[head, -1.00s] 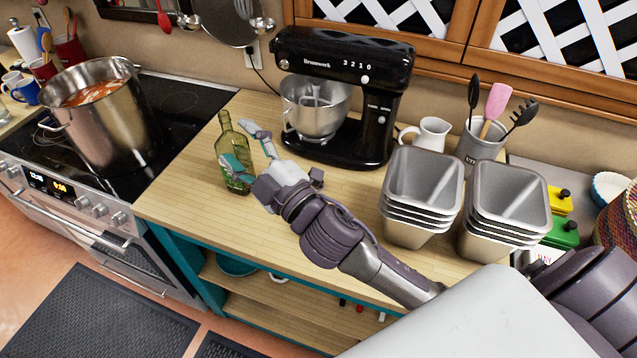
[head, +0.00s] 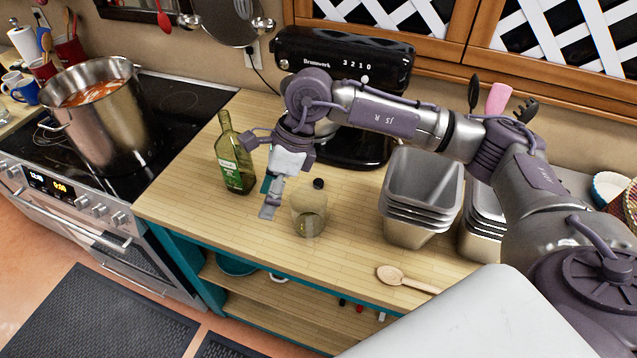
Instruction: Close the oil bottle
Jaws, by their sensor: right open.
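The green glass oil bottle (head: 233,165) stands upright on the wooden counter, with no cap visible on its neck. A small black cap (head: 318,184) lies on the counter to the right of the bottle. My right gripper (head: 258,175) is open, its fingers pointing down and left. It is just right of the bottle, between the bottle and the cap, and holds nothing. I cannot tell whether a finger touches the bottle. My left gripper is not in view.
A glass (head: 309,213) with some yellowish liquid stands close to the cap. A wooden spoon (head: 403,280) lies in front of the stacked metal pans (head: 420,190). The black mixer (head: 345,75) stands behind my arm. A pot (head: 100,120) is on the stove. Counter left of the bottle is clear.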

